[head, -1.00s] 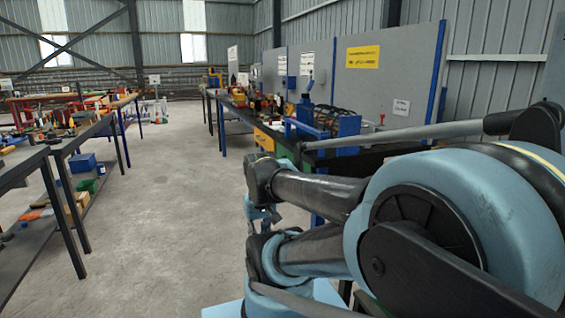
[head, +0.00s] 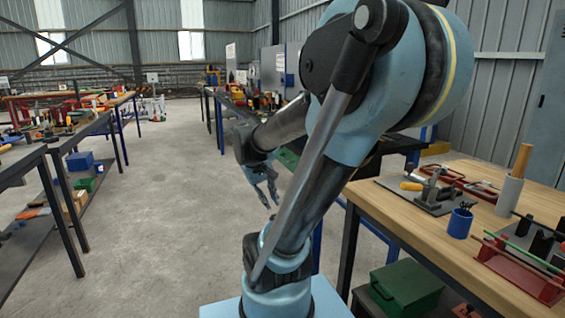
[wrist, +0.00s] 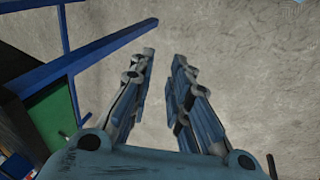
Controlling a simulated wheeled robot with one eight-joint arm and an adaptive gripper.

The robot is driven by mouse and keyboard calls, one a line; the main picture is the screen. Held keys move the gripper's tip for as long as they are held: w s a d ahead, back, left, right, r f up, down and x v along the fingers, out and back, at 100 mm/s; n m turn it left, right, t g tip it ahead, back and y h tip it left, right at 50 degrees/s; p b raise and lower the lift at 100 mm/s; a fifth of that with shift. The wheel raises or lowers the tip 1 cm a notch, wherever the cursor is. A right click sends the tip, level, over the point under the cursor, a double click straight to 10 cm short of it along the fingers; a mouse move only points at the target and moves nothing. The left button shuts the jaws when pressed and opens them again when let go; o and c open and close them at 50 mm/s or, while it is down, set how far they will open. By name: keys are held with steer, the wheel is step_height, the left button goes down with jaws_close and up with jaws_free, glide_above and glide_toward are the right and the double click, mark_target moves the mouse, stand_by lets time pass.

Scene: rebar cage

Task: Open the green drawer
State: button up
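A green panel (head: 288,157), which looks like the front of the green drawer, shows under the dark bench behind my arm. My arm hides much of it, so I cannot tell whether it is shut. A green surface (wrist: 52,115) beside blue metal bars also shows at the left of the wrist view. My gripper (head: 269,197) hangs over the aisle floor, just left of the bench and apart from the green panel. In the wrist view its two fingers (wrist: 164,60) are apart with only bare floor between them.
A wooden bench (head: 395,215) with tools and a blue cup (head: 460,222) stands at the right, a green box (head: 405,286) below it. Blue bars (wrist: 110,60) run close to the gripper's left. Dark tables (head: 60,150) line the left. The concrete aisle (head: 165,220) is clear.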

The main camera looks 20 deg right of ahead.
steer(key=w+d+r+h, duration=0.2)
steer(key=w+d+h, duration=0.1)
steer(key=w, duration=0.6)
steer(key=w+d+r+h, duration=0.1)
steer(key=w+d+h, duration=0.2)
steer(key=w, duration=0.6)
steer(key=w+d+r+h, duration=0.2)
steer(key=w+h, duration=0.1)
steer(key=w, duration=0.6)
steer(key=w+a+f+g+h, duration=0.1)
steer(key=w+a+f+h, duration=0.1)
steer(key=w+f+h, duration=0.35)
steer(key=w+a+f+h, duration=0.2)
steer(key=w+f, duration=0.4)
steer(key=w, duration=0.4)
steer(key=shift+m, duration=0.3)
steer(key=x, duration=1.7)
steer(key=shift+d+f, duration=0.25)
steer(key=shift+d, duration=0.05)
jaws_close()
